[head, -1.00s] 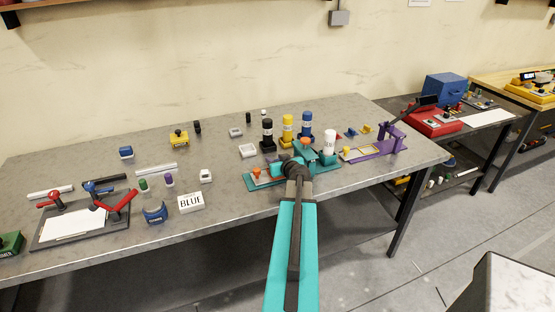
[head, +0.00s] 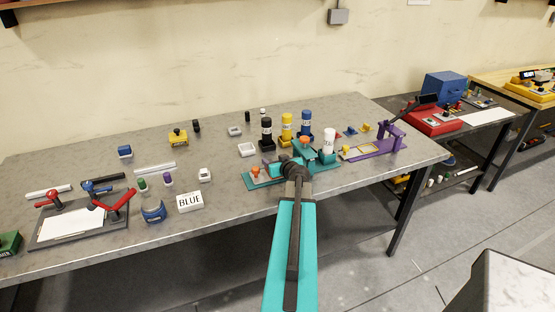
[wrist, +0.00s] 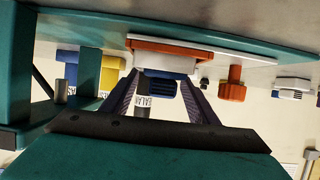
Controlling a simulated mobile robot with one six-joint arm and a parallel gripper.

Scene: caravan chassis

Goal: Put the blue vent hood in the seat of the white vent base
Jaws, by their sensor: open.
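My gripper (wrist: 161,78) is open, with one finger on each side of a blue slotted block that looks like the blue vent hood (wrist: 163,88). The wrist view is upside down. A white piece that looks like the white vent base (wrist: 152,62) lies against the hood's table side, in an orange-rimmed holder (wrist: 178,47). The hood appears to rest on the base; how fully it is seated cannot be told. In the head view my gripper (head: 293,170) is low over the teal fixture (head: 262,182), and my arm hides hood and base there.
An orange knob (head: 254,170) stands on the fixture left of my gripper. Black (head: 266,133), yellow (head: 286,127), blue (head: 306,124) and white (head: 328,143) bottles stand close behind and right. A purple fixture (head: 388,140) is farther right.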

